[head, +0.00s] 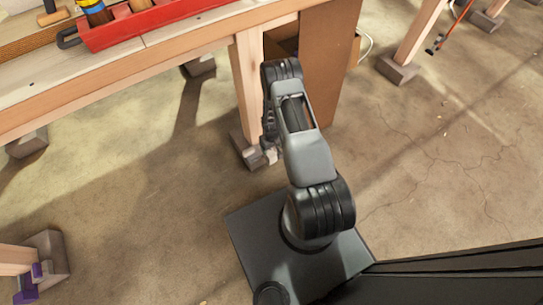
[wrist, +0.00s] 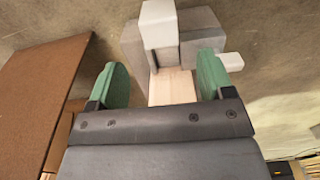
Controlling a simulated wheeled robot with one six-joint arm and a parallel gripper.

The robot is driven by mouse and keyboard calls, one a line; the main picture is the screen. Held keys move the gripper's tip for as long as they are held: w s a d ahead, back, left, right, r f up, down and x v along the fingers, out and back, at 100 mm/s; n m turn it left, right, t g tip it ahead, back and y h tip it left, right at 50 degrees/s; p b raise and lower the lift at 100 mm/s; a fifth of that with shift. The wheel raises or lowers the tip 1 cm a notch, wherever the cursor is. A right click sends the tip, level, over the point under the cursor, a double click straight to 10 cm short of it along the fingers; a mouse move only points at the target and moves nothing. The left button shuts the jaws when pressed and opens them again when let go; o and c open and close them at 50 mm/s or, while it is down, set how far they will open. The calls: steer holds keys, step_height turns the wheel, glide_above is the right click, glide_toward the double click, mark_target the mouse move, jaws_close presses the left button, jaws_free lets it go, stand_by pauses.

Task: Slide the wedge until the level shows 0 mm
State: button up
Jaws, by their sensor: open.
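My gripper (wrist: 163,80) is open and empty in the wrist view, with one green fingertip on each side. Beyond it, a pale wooden bench leg (wrist: 172,88) runs down to a grey foot block (wrist: 200,40). A whitish block (wrist: 158,22) sits at the foot block, apart from the fingertips; it may be the wedge. A smaller pale piece (wrist: 230,62) sticks out to the right of the foot. In the head view, my arm partly covers the leg (head: 249,85) and its foot (head: 243,150). I cannot make out a level or its reading in either view.
The bench top (head: 150,55) carries a red tool tray (head: 150,22) at upper left. A brown panel (head: 325,65) stands right of the leg. Another foot with purple pieces (head: 38,272) is at lower left. Another bench leg (head: 415,42) stands at upper right. The concrete floor between is clear.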

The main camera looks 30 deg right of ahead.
mark_target(270, 152)
step_height(270, 152, down, 8)
steer(key=shift+r+b, duration=0.1)
steer(key=shift+b, duration=1.15)
steer(key=c, duration=1.3)
steer(key=shift+w+b, duration=0.55)
steer(key=shift+b, duration=0.15)
steer(key=o, duration=1.3)
